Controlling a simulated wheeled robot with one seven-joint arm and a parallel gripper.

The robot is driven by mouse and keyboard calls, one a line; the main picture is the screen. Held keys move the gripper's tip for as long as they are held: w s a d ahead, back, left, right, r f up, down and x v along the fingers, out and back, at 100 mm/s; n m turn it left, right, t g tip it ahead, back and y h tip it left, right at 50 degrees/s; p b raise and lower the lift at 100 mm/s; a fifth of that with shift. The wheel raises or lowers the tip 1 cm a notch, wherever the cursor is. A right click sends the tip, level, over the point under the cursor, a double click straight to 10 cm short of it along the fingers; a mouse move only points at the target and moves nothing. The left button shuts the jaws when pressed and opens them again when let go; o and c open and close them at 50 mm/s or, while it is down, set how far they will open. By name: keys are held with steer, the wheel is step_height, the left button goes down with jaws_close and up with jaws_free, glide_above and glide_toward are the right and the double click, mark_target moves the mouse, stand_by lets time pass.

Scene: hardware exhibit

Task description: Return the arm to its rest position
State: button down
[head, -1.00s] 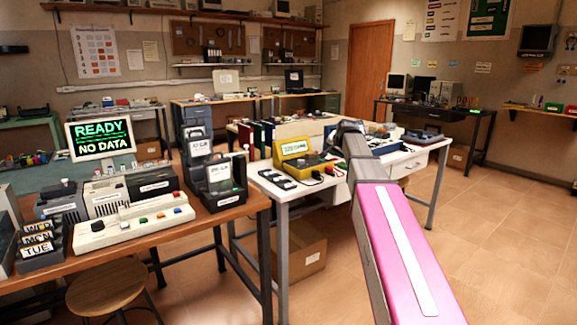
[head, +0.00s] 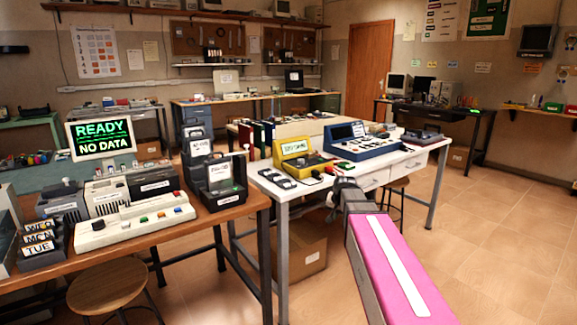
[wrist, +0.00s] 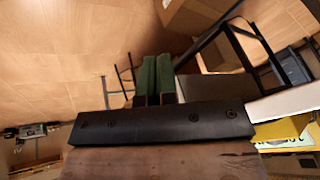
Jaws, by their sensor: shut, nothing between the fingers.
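My arm reaches forward from the lower right of the head view, with a pink link and a dark grey end beside the front edge of the white workbench (head: 277,205). The fingers there are too small to make out in the head view. In the wrist view my gripper (wrist: 155,80) appears as two green fingers close together beyond a black bar. It is shut and holds nothing.
A yellow instrument (head: 301,160) and a blue console (head: 362,142) stand on the white bench. A wooden bench (head: 150,222) with devices is at left. A stool (head: 107,287) and a cardboard box (head: 302,252) are below. Floor at right (head: 500,250) is open.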

steer(key=s+f+n+g, duration=0.1)
steer(key=s+f+g, duration=0.1)
steer(key=s+f, duration=0.6)
steer(key=s+f+n+g+h, duration=0.1)
steer(key=s+f, duration=0.6)
steer(key=s, duration=0.7)
steer(key=shift+f+n+g, duration=0.35)
steer(key=shift+n+g, duration=0.45)
steer(key=shift+s+d, duration=0.1)
